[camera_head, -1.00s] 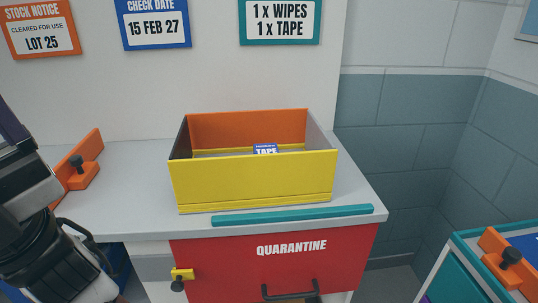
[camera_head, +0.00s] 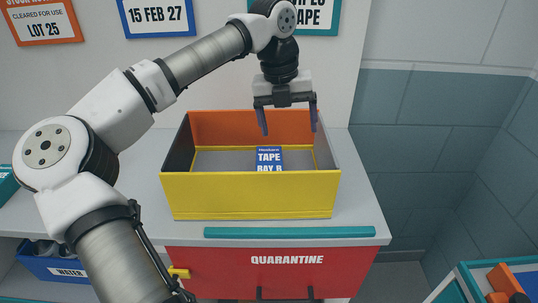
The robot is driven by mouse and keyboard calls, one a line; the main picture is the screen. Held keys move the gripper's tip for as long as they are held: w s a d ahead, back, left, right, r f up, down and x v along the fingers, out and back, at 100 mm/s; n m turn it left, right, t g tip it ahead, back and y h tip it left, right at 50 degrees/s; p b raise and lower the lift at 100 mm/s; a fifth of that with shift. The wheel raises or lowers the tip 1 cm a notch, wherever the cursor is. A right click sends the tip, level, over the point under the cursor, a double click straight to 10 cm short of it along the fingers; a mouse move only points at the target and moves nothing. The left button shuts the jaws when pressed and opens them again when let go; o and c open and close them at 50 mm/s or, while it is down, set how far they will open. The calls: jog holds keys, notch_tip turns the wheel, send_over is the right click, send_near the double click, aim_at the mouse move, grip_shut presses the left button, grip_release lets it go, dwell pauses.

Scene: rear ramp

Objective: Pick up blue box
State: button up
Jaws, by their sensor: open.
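A blue box (camera_head: 269,158) with white lettering "TAPE BAY B" stands inside an open-topped bin with a yellow front (camera_head: 250,196) and an orange back wall. Its lower part is hidden behind the bin's front wall. My gripper (camera_head: 289,128) points down above the bin, at its back half in the picture. Its two dark fingers are apart, with nothing between them. The fingertips appear above and slightly right of the blue box, not touching it as far as I can see.
The bin rests on a light grey counter. A teal strip (camera_head: 290,232) lies along the counter's front edge. Below is a red drawer front (camera_head: 287,262) marked "QUARANTINE". Wall signs hang behind my arm. A blue bin (camera_head: 60,268) sits at lower left; a teal-edged unit (camera_head: 470,283) stands at lower right.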

jog(key=n+y, duration=0.1)
jog(key=y, duration=0.1)
send_over(269, 160)
jog(key=f, duration=0.2)
jog(key=f+p, duration=0.1)
jog(key=f, duration=0.4)
jog(key=shift+s+a+f, duration=0.2)
jog(key=shift+s+f, duration=0.05)
jog(key=shift+f, duration=0.05)
jog(key=shift+w+d+f+p, duration=0.1)
jog(key=shift+f+p, duration=0.6)
jog(key=shift+f, duration=0.95)
jog(key=shift+w+d+f+p, duration=0.1)
jog(key=shift+f+p, duration=0.6)
jog(key=shift+f, duration=0.9)
jog(key=c, duration=1.2)
